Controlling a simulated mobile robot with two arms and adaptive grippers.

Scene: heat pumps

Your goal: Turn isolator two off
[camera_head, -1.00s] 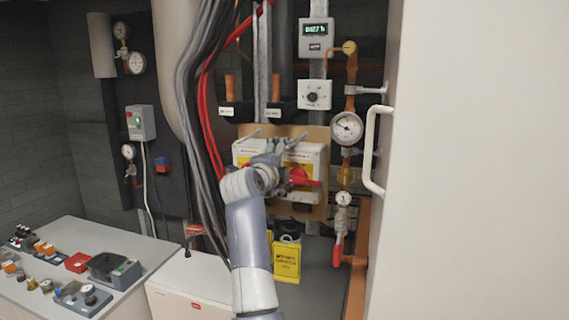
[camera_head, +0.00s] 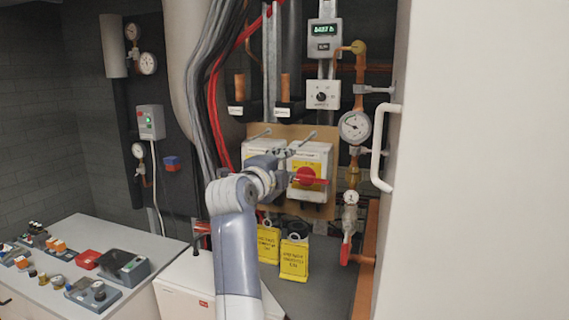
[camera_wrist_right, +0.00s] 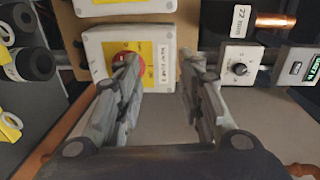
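Two white isolator boxes with yellow plates and red rotary handles are on a brown board. The right isolator (camera_head: 322,153) shows its red handle (camera_head: 307,176), with a bar reaching right. The left isolator (camera_head: 259,148) is mostly hidden by my arm. My right gripper (camera_head: 284,164) is open and empty just left of the right handle. In the wrist view the open fingers (camera_wrist_right: 160,60) point at one isolator box (camera_wrist_right: 103,50). Its red handle (camera_wrist_right: 124,60) is partly hidden behind one finger. I cannot see contact. My left gripper is not in view.
Yellow tags (camera_head: 294,260) hang below the board. A gauge (camera_head: 354,127) and copper pipework stand to the right, beside a pale panel (camera_head: 480,160) with a handle (camera_head: 379,150). Cables run down on the left. A bench (camera_head: 140,245) with small devices is lower left.

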